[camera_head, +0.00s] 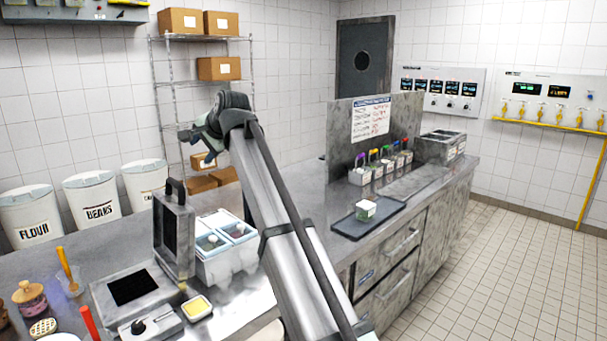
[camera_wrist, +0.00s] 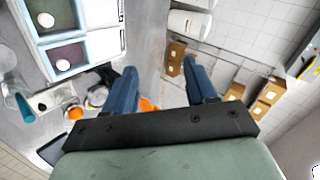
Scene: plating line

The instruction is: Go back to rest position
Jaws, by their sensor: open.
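My gripper (camera_wrist: 160,80) is open in the wrist view, with its two blue fingers apart and nothing between them. It is in the air, clear of the counter. In the head view my arm rises from the bottom middle to a dark joint above the counter; the fingers cannot be made out clearly there.
The metal counter (camera_head: 290,228) holds a white bin with blue-rimmed compartments (camera_head: 222,262), a hinged press (camera_head: 172,228) and a dark tray (camera_head: 352,225) with a small container (camera_head: 365,210). A wire shelf (camera_head: 160,82) with boxes stands behind. The air around my arm is free.

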